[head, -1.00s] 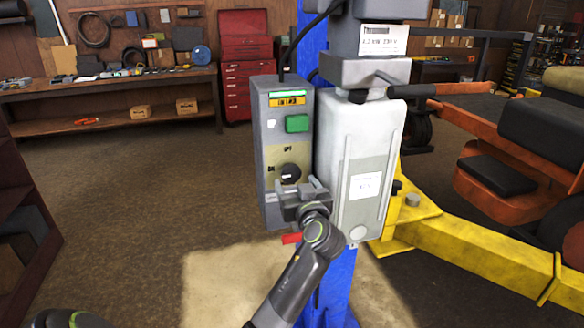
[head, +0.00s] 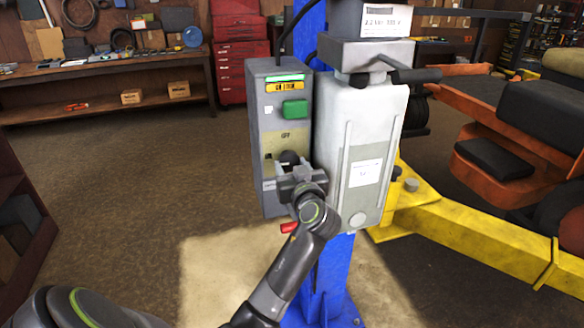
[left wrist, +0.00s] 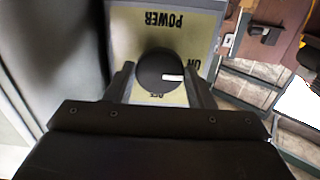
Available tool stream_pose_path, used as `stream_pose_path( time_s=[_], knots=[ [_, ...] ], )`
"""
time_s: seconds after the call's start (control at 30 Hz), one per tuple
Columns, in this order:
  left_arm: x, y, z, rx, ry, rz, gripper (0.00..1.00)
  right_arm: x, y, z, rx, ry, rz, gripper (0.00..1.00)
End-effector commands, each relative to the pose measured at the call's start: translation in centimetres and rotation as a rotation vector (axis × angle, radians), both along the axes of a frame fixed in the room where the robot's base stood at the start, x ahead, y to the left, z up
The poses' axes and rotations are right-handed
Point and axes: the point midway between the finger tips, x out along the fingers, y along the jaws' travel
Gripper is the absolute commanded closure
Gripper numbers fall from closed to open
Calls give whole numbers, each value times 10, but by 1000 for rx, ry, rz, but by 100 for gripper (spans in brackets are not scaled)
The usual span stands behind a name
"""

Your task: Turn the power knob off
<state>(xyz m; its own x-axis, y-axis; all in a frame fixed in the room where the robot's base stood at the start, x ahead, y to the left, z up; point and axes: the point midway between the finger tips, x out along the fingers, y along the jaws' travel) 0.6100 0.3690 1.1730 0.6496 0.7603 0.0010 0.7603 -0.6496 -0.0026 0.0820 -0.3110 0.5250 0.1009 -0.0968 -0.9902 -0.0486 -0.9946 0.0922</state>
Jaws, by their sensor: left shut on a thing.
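The power knob (head: 289,157) is a round black dial low on the front of a grey control box (head: 283,183). In the left wrist view the knob (left wrist: 152,68) shows from close by, with a short white mark pointing right, towards the side of the ON label. POWER and OFF labels also show there, upside down. My left gripper (head: 293,170) is at the knob and hides its lower part in the head view. In the left wrist view its fingers (left wrist: 160,84) stand on either side of the knob, shut on it. My right gripper is not in view.
A green button (head: 295,109) and a lit green strip are higher on the box. A red part (head: 289,227) shows below it. A white housing (head: 362,140) stands close on the right, on a blue post (head: 326,262). Yellow lift arms extend right. Open floor is left.

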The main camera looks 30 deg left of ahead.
Motion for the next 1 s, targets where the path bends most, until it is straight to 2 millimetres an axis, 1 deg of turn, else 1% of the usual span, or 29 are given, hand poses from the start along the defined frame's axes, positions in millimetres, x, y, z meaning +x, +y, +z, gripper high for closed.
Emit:
stream_pose_path(
  time_s=[0.17, 0.37, 0.67, 1.0],
  knots=[
    [0, 0, 0, 24, 28, 1, 74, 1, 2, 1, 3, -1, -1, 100],
    [0, 1, 1, 94, 110, 1, 74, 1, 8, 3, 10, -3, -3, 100],
    [-1, 1, 2, 268, 313, 1, 74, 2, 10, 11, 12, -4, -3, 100],
    [-1, 2, 3, 478, 560, 2, 74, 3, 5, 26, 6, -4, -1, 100]
  ],
)
